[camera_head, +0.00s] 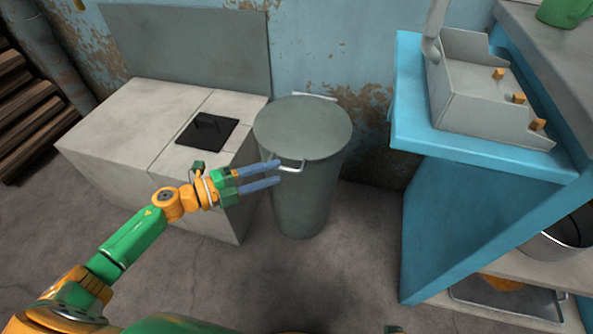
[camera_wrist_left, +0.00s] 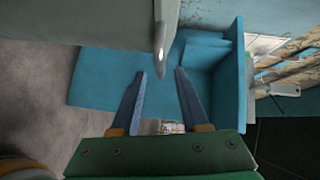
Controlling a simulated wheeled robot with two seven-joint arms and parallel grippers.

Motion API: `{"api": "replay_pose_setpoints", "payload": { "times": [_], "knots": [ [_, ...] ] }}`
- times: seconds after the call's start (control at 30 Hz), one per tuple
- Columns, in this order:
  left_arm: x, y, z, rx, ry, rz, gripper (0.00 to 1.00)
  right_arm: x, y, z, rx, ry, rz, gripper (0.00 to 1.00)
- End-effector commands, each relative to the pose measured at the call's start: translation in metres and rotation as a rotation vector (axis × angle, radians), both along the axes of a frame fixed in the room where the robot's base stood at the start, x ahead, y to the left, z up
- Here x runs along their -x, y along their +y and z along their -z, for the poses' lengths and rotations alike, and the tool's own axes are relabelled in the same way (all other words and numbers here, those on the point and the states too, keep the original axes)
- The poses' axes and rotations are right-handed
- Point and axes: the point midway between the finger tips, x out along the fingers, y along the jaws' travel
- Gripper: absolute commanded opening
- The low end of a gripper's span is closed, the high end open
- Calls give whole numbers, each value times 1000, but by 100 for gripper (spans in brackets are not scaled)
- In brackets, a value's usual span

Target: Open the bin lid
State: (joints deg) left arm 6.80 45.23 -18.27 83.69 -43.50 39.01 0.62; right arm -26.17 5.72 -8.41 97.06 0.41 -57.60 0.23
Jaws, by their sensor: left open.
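The bin (camera_head: 305,195) is a grey-green round can standing on the floor in the middle of the head view. Its round lid (camera_head: 302,126) lies flat on top, closed, with a pale metal handle (camera_head: 292,166) at the front rim. My left gripper (camera_head: 278,172) is open with its two blue fingers pointing right, at the handle by the rim. In the left wrist view the fingers (camera_wrist_left: 160,75) are apart, and the handle (camera_wrist_left: 160,50) shows just beyond and between their tips. I cannot tell whether they touch it. My right gripper is not seen.
A pale counter (camera_head: 120,125) with a black square plate (camera_head: 207,131) stands left of the bin. A blue cabinet (camera_head: 480,200) stands to the right, bearing a grey unit with orange knobs (camera_head: 480,90). Bare floor (camera_head: 350,270) lies in front of the bin.

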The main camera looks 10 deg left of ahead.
Motion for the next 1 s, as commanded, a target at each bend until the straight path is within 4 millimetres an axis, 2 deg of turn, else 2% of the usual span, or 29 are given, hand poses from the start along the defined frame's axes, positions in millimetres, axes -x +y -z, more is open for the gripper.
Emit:
{"api": "replay_pose_setpoints", "payload": {
  "times": [0.1,0.2,0.47,0.5,0.67,1.0],
  "knots": [
    [-16,-17,3,3,-3,-1,45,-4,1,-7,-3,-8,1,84],
    [-25,-26,6,3,-1,-3,45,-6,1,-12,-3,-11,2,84],
    [-28,-30,6,2,3,-3,45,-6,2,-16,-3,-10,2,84],
    [-28,-30,6,2,3,-4,42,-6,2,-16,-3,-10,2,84],
    [-28,-30,6,2,3,-4,0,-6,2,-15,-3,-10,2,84],
    [-28,-30,6,2,3,-4,0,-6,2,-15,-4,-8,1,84]
  ]
}}
